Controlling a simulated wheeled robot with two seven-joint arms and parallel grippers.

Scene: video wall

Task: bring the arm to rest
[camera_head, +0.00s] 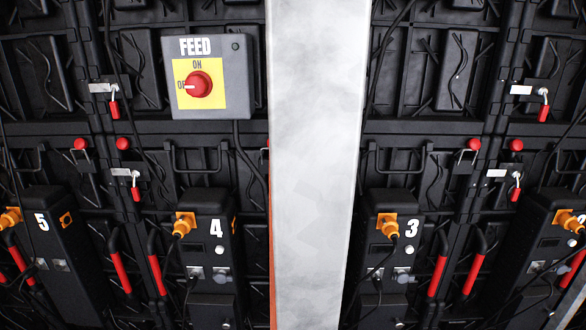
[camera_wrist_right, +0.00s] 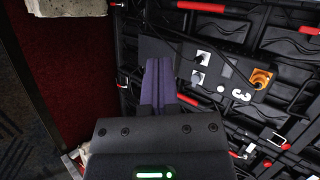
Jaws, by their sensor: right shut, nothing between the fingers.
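My right gripper (camera_wrist_right: 158,62) shows in the right wrist view with its two dark purple fingers together and nothing between them. It points toward the back of the video wall, beside the box numbered 3 (camera_wrist_right: 225,80). I cannot tell the distance from the fingertips to the wall. Neither gripper shows in the head view, and my left gripper is in no view.
A pale column (camera_head: 315,160) stands before the wall. The grey FEED switch box (camera_head: 240,85) has a red knob (camera_head: 198,84) whose white mark points left. Numbered boxes 4 (camera_head: 216,255) and 3 (camera_head: 412,255) carry orange connectors and loose cables. Red handles (camera_head: 438,277) stick out.

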